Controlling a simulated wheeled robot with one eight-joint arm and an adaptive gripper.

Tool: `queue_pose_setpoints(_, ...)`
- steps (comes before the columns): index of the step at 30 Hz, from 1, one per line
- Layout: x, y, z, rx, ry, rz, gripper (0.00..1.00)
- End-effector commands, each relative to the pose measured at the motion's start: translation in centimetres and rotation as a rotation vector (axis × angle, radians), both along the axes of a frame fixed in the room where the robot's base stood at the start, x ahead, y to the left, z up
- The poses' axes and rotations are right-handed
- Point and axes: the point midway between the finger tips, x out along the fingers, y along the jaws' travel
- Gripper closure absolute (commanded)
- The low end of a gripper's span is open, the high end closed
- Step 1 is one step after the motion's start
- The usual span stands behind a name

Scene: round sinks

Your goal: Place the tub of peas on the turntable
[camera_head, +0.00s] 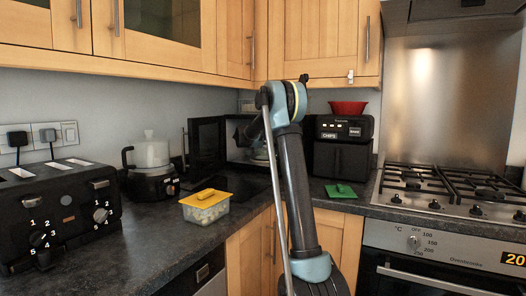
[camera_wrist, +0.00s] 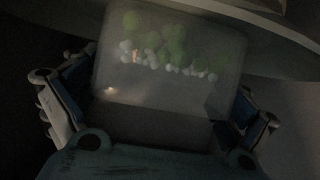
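A clear tub of peas (camera_wrist: 165,95) fills the middle of the dark wrist view, with green peas and whitish round bits showing through it. My gripper (camera_wrist: 158,97) has one finger on each side of the tub and appears shut on it. In the head view my arm reaches into the open microwave (camera_head: 207,140), and my gripper end is mostly hidden behind the arm in the opening. A curved pale edge in the wrist view's upper right may be the turntable (camera_wrist: 245,12), but it is too dark to be sure.
A tub with a yellow lid (camera_head: 205,206) stands on the counter's front edge. A green lid (camera_head: 341,191) lies right of my arm. A toaster (camera_head: 60,215) and a blender-like appliance (camera_head: 150,165) stand left. A red bowl (camera_head: 347,107) tops the black appliance (camera_head: 342,145) beside the hob (camera_head: 440,190).

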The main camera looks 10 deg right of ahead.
Motion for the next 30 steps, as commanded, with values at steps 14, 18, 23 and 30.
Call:
queue_pose_setpoints(14, -0.3, 0.5, 0.3, 0.0, 0.0, 0.003, 0.0)
queue_pose_setpoints(18, -1.7, 1.6, 1.0, -0.001, 0.001, 0.004, 0.0)
queue_pose_setpoints(23, -4.0, 3.3, 2.2, 0.001, 0.001, 0.005, 0.0)
queue_pose_setpoints(30, -7.2, 5.7, 3.8, -0.001, 0.001, 0.006, 0.0)
